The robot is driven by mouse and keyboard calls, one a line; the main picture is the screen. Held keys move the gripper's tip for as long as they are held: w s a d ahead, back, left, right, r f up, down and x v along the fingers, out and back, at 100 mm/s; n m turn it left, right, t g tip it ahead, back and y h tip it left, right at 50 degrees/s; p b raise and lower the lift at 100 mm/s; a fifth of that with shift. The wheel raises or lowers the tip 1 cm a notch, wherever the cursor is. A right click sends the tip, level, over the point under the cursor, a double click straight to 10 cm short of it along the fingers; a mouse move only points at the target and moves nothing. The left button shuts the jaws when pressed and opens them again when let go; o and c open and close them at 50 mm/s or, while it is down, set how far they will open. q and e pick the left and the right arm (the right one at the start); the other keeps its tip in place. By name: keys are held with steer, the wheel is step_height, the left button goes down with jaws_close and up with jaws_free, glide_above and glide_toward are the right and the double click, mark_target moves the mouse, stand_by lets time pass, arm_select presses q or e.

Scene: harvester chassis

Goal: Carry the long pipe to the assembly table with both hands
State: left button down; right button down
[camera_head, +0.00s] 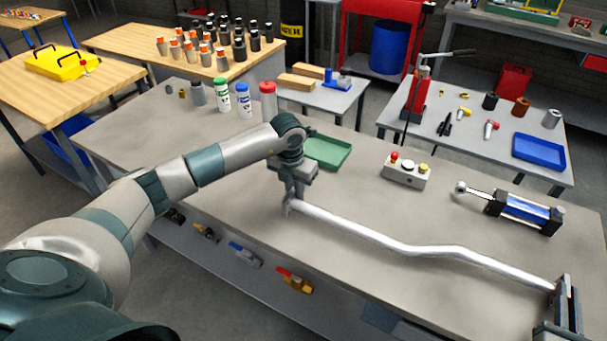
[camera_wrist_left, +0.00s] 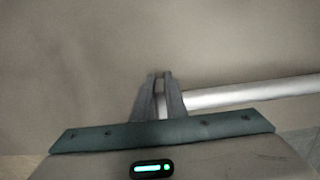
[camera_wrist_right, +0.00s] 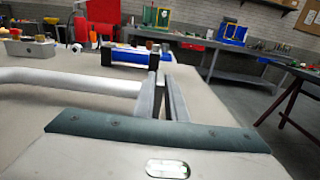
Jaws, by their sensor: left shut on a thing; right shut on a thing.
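The long pipe (camera_head: 385,238) is a silvery, slightly bent tube over the grey table (camera_head: 230,160). My left gripper (camera_head: 288,207) is shut on the pipe's left end; in the left wrist view its fingers close on the pipe (camera_wrist_left: 250,94). My right gripper (camera_head: 563,290) is at the pipe's right end, at the lower right of the head view. In the right wrist view its fingers are shut at the end of the pipe (camera_wrist_right: 70,82). Whether the pipe touches the tabletop is hard to tell.
On the same table are a blue cylinder (camera_head: 525,212), a button box (camera_head: 407,170), a green tray (camera_head: 328,151) and three capped bottles (camera_head: 243,101). Wooden tables (camera_head: 140,42) stand behind at left, and a grey side table (camera_head: 545,150) with a blue tray (camera_head: 540,151) at right.

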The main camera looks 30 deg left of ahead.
arm_select(q)
steer(key=shift+f, duration=0.15)
arm_select(e)
steer(key=shift+f, duration=0.1)
arm_select(q)
steer(key=c, duration=1.8)
jaws_free()
arm_select(e)
steer(key=c, duration=1.8)
jaws_free()
steer(key=shift+f, duration=0.1)
arm_select(q)
steer(key=shift+s, duration=0.1)
arm_select(e)
steer(key=shift+s, duration=0.1)
arm_select(q)
steer(key=shift+r, duration=0.2)
steer(key=r, duration=0.4)
steer(key=s+r, duration=0.1)
steer(key=r, duration=0.6)
steer(key=shift+s+r, duration=0.25)
steer(key=shift+r, duration=0.05)
arm_select(e)
steer(key=shift+s, duration=0.15)
steer(key=s, duration=1.1)
steer(key=shift+s, duration=0.35)
